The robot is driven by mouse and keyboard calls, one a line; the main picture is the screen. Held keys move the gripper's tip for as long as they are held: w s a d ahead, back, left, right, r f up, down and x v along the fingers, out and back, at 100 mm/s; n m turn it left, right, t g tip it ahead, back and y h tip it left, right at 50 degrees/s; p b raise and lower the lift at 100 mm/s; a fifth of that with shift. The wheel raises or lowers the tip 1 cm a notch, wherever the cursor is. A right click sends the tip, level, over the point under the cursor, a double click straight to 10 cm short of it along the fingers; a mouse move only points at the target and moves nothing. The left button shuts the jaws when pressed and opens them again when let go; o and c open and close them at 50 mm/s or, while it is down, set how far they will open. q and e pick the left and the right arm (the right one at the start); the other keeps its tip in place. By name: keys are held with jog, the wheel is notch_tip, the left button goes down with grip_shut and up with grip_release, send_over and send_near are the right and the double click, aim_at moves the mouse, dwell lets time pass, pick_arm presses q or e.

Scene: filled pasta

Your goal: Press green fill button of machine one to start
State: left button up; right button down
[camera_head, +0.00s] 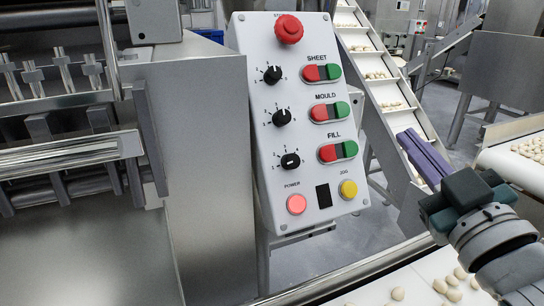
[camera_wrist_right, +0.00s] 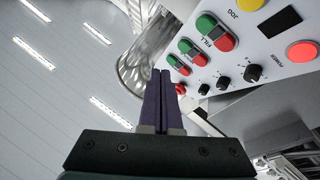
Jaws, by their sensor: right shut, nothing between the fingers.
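The control panel (camera_head: 250,60) of the machine is white and tilted, with button pairs labelled SHEET, MOULD and FILL from top to bottom. The green FILL button (camera_head: 349,149) is the right half of the lowest pair, beside the red FILL button (camera_head: 328,153). In the right wrist view the panel appears turned, with the green FILL button (camera_wrist_right: 205,24) at upper right. My right gripper (camera_head: 405,136) has purple fingers, shut and empty, to the right of the panel and apart from the buttons. Its fingertips (camera_wrist_right: 161,75) also show in the wrist view. My left gripper is out of view.
A red emergency stop (camera_head: 289,29) tops the panel; a lit red power button (camera_head: 296,204) and yellow JOG button (camera_head: 348,189) sit below. Black knobs line its left side. An inclined conveyor (camera_head: 403,121) with pasta pieces runs behind; another belt crosses the bottom right.

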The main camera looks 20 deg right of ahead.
aim_at(351, 148)
jog(key=shift+f, duration=0.1)
dwell(0.3)
jog(key=w+f+b, duration=0.1)
jog(key=w+b, duration=0.1)
jog(key=w+f+b, duration=0.2)
jog(key=w+b, duration=0.1)
jog(key=w+f+b, duration=0.1)
jog(key=w+b, duration=0.1)
jog(key=shift+w+a+f+b, duration=0.25)
jog(key=shift+a+f+b, duration=0.05)
jog(key=shift+a, duration=0.05)
dwell(1.2)
dwell(0.7)
